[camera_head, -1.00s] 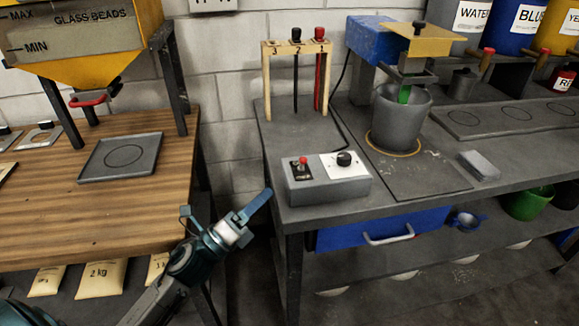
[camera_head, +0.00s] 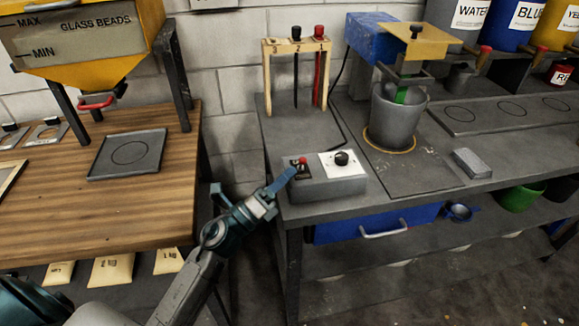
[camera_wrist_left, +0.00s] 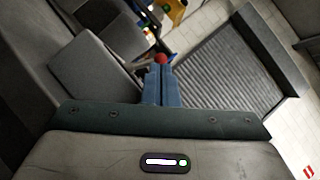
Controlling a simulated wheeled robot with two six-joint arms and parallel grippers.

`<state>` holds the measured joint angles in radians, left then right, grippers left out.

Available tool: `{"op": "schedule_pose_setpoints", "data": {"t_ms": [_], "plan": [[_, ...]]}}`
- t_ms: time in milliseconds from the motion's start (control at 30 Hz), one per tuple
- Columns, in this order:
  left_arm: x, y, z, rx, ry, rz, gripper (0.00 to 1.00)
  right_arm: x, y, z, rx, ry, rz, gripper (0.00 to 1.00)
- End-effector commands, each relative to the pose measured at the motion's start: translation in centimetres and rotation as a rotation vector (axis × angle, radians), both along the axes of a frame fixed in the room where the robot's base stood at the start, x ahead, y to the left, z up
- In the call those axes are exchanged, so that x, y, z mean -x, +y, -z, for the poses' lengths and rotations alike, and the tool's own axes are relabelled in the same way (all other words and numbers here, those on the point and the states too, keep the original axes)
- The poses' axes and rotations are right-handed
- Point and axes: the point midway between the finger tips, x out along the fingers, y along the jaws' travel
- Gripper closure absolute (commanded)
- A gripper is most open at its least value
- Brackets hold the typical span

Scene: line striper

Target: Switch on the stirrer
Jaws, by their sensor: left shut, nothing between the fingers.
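The stirrer (camera_head: 398,105) stands on the grey bench, its green paddle reaching into a grey bucket (camera_head: 397,122). Its grey control box (camera_head: 335,185) sits at the bench's front left. The box carries a switch with a red top (camera_head: 302,161) and a black knob (camera_head: 341,158) on a white plate. My left gripper (camera_head: 289,174) is shut and empty, its blue fingertips at the box's left end, close to the red-topped switch. In the left wrist view the shut fingers (camera_wrist_left: 160,86) point at a red round tip (camera_wrist_left: 161,58); I cannot tell whether they touch. My right gripper is not in view.
A wooden rack (camera_head: 297,45) with black and red handled tools stands behind the box. A grey block (camera_head: 471,163) lies right of the bucket. A blue drawer (camera_head: 375,223) is under the bench. The wooden table (camera_head: 85,205) is at left, across a gap.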

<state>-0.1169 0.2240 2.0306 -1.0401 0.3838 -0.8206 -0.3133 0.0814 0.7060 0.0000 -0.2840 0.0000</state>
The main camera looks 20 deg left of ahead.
Motion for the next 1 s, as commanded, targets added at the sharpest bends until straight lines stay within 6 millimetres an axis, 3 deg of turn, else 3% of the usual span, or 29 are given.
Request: {"op": "schedule_pose_setpoints", "data": {"t_ms": [200, 567, 1000], "plan": [[-1.1, -0.6, -0.7, 0.002, 0.000, 0.001, 1.00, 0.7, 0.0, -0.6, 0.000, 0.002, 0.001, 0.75], [-1.1, -0.6, -0.7, 0.001, 0.001, 0.002, 1.00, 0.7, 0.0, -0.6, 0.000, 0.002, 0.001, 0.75], [-1.2, -0.5, -1.0, 0.035, 0.051, 0.001, 1.00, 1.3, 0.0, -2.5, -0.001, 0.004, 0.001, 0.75]]}}
